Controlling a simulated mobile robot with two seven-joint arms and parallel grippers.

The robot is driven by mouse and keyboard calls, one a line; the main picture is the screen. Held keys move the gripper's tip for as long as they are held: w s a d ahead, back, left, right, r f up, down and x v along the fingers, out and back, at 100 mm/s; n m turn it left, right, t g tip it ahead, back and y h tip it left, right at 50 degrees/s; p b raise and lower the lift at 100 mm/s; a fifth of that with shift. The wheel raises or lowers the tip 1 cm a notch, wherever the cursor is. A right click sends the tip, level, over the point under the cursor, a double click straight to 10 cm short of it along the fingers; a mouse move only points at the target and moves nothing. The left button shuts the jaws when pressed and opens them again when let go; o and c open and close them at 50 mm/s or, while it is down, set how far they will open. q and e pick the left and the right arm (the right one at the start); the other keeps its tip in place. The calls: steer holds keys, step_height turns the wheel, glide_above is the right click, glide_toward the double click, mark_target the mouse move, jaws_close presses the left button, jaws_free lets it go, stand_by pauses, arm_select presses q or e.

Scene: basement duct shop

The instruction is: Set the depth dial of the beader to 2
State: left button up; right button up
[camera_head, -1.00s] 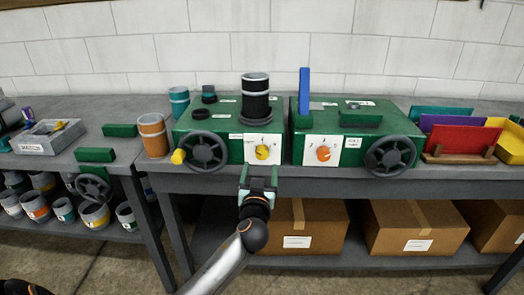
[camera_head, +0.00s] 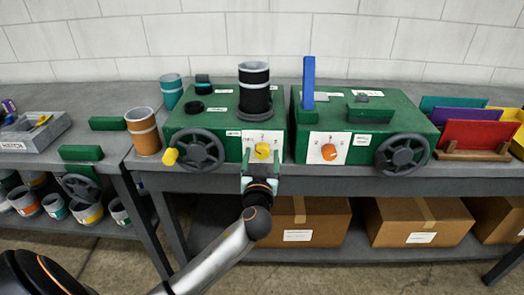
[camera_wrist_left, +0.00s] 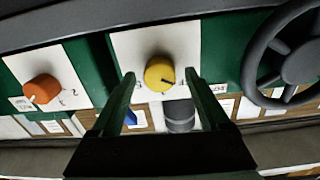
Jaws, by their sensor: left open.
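Two green machines stand side by side on the bench. The left machine (camera_head: 220,120) has a yellow dial (camera_head: 263,151) on a white plate, and the right machine (camera_head: 400,115) has an orange dial (camera_head: 329,152) on its own plate. Their name labels are too small to read. My left gripper (camera_head: 261,161) is open in front of the yellow dial. In the left wrist view the yellow dial (camera_wrist_left: 160,73) shows between the tips of the open fingers (camera_wrist_left: 163,90), apparently untouched, its dark mark pointing right. The orange dial (camera_wrist_left: 41,90) is off to the left. My right gripper is out of view.
A black handwheel (camera_head: 200,150) and yellow knob (camera_head: 170,156) lie left of the yellow dial. Another handwheel (camera_head: 402,154) is at the right. A blue upright bar (camera_head: 308,82) stands on the right machine. Boxes (camera_head: 305,220) sit on the shelf below.

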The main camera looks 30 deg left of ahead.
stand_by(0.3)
arm_select(q)
jaws_close()
stand_by(0.6)
